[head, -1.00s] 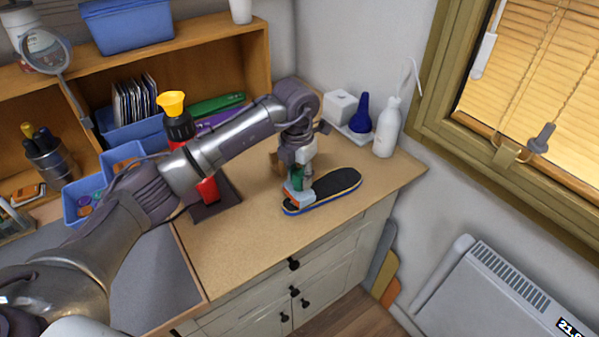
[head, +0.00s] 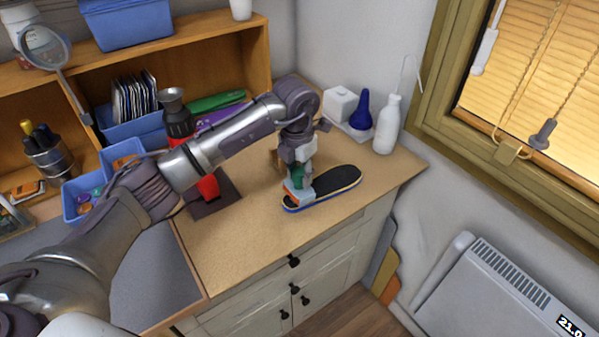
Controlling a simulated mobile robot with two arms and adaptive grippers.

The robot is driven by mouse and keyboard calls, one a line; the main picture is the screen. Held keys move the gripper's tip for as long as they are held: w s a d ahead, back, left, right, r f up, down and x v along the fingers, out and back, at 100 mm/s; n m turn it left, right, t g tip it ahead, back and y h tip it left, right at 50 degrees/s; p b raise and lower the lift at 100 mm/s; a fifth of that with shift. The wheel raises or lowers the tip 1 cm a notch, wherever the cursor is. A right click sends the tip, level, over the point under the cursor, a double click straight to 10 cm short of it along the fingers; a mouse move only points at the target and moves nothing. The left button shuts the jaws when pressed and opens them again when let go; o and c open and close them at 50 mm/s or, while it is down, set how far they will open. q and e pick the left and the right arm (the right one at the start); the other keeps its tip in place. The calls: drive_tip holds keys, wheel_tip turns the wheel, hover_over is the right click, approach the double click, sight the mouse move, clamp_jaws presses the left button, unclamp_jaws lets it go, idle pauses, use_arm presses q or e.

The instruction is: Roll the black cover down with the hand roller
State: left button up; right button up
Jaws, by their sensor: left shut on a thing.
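The black cover (head: 336,184) lies on the insole, which has a blue and yellow edge, on the wooden worktop near its front right part. My left gripper (head: 298,172) points down over the left end of the cover. It is shut on the hand roller (head: 296,190), of which a green handle and a pale blue and orange lower part show. The roller is at the cover's left end; whether it touches the cover is hard to tell. My right gripper is not in view.
A white bottle (head: 387,125) and a blue bulb (head: 361,112) stand at the back right. Blue bins (head: 84,196) are on the left. The worktop's front (head: 240,250) is clear.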

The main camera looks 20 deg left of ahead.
use_arm(q)
drive_tip(key=shift+f+b, duration=0.35)
drive_tip(key=shift+f, duration=0.05)
idle(0.4)
drive_tip(key=shift+s+f+b, duration=0.1)
drive_tip(key=shift+f+b, duration=0.2)
drive_tip(key=shift+b, duration=0.15)
idle(1.7)
